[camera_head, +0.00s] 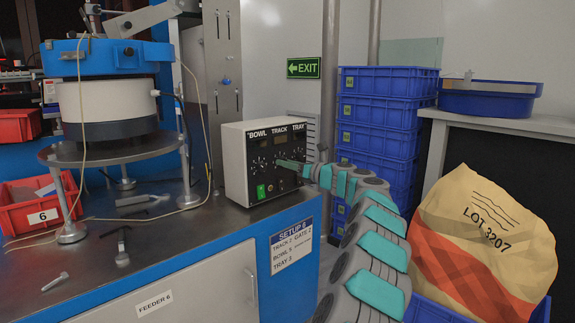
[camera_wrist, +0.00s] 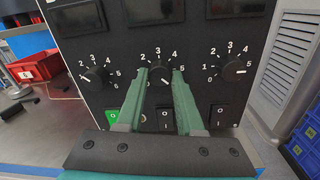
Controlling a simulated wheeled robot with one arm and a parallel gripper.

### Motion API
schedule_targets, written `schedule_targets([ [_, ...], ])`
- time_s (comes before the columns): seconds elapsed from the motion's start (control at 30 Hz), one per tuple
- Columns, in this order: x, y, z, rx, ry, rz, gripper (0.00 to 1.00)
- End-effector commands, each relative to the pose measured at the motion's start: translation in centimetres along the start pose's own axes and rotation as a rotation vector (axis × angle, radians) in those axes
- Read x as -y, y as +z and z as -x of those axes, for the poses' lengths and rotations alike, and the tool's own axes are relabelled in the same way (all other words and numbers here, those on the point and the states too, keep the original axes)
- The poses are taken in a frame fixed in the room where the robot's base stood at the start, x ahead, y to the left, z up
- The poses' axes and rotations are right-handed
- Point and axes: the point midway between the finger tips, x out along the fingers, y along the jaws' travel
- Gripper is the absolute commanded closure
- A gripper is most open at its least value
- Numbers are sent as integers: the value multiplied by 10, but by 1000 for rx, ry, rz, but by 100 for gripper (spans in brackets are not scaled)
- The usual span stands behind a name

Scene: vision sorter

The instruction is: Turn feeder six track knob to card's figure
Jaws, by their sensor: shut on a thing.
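The control box (camera_head: 262,160) has dials headed BOWL, TRACK and TRAY. My gripper (camera_head: 284,162) reaches it from the right at the middle, TRACK column. In the wrist view, my gripper (camera_wrist: 161,76) is shut on the black track knob (camera_wrist: 160,80), one finger on each side. The knob's white mark seems to point to the lower right; the fingers hide part of its scale. The SETUP 6 card (camera_head: 286,246) on the cabinet front seems to read track 2, gate 2, bowl 5, tray 3.
The bowl knob (camera_wrist: 95,76) and tray knob (camera_wrist: 233,71) flank the track knob closely. Rocker switches (camera_wrist: 165,117) sit below; the bowl one (camera_wrist: 111,115) is green. The bowl feeder (camera_head: 105,95) stands left. Blue crates (camera_head: 385,110) and a LOT 3207 sack (camera_head: 480,240) are right.

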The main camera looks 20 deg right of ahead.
Motion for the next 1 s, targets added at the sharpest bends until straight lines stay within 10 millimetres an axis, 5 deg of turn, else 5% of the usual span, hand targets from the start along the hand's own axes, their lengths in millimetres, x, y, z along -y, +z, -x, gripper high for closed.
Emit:
schedule_targets([
  [0.57, 0, 0, 0, -3, -1, 72, 100],
  [1.0, 1, 1, 0, -16, -4, 433, 100],
])
